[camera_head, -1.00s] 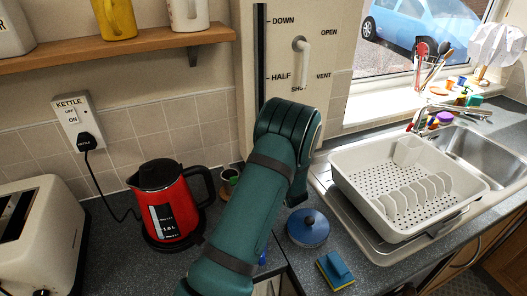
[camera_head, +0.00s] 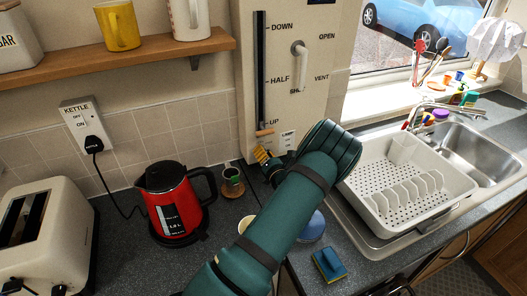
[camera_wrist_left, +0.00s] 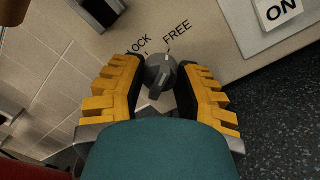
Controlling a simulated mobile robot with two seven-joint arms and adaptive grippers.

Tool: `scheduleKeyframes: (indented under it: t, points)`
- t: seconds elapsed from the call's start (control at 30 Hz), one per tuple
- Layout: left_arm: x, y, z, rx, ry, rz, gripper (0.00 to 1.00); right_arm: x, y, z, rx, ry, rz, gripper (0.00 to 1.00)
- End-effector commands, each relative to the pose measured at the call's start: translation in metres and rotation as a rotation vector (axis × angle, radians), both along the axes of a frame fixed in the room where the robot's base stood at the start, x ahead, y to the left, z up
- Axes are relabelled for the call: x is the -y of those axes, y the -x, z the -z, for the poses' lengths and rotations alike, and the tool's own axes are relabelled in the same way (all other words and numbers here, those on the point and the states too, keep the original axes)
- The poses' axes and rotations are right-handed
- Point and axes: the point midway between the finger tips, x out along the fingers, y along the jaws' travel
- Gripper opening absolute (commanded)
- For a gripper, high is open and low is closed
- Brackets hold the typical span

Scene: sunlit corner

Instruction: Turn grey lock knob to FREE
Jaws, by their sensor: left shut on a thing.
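The grey lock knob (camera_wrist_left: 160,75) sits on the beige panel between the words LOCK and FREE in the left wrist view. A white mark on its upper edge points towards FREE. My left gripper (camera_wrist_left: 160,84) has its yellow fingers on both sides of the knob and is shut on it. In the head view my left gripper (camera_head: 268,160) is at the foot of the panel (camera_head: 322,65), and the knob cannot be made out there. My right gripper is not in view.
A red kettle (camera_head: 172,205) and a toaster (camera_head: 45,235) stand left of my arm. A dish rack (camera_head: 365,185), a sponge (camera_head: 329,265) and a blue lid (camera_head: 312,228), partly hidden by my arm, are to the right.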

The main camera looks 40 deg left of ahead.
Motion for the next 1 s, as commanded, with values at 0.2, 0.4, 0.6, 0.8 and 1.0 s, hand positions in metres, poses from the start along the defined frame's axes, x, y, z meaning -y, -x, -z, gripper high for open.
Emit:
scheduleKeyframes:
  t: [0.2, 0.4, 0.6, 0.8, 1.0]
  points:
    - [0.0, -0.0018, -0.0023, -0.016, -0.015, 0.003, 0.0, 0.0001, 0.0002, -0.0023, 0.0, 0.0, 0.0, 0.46]
    - [0.0, -0.0018, -0.0022, -0.017, -0.015, 0.003, 0.0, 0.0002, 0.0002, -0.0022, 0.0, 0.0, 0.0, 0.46]
    - [0.0, -0.0019, -0.0022, -0.016, -0.015, 0.003, 0.59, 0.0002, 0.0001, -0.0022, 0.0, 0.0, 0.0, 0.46]
    - [0.0001, -0.0009, -0.001, -0.018, -0.013, 0.001, 0.67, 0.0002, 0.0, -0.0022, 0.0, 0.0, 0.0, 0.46]
    - [-0.0003, -0.0004, -0.0001, -0.005, -0.004, 0.0, 0.67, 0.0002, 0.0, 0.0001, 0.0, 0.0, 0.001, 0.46]
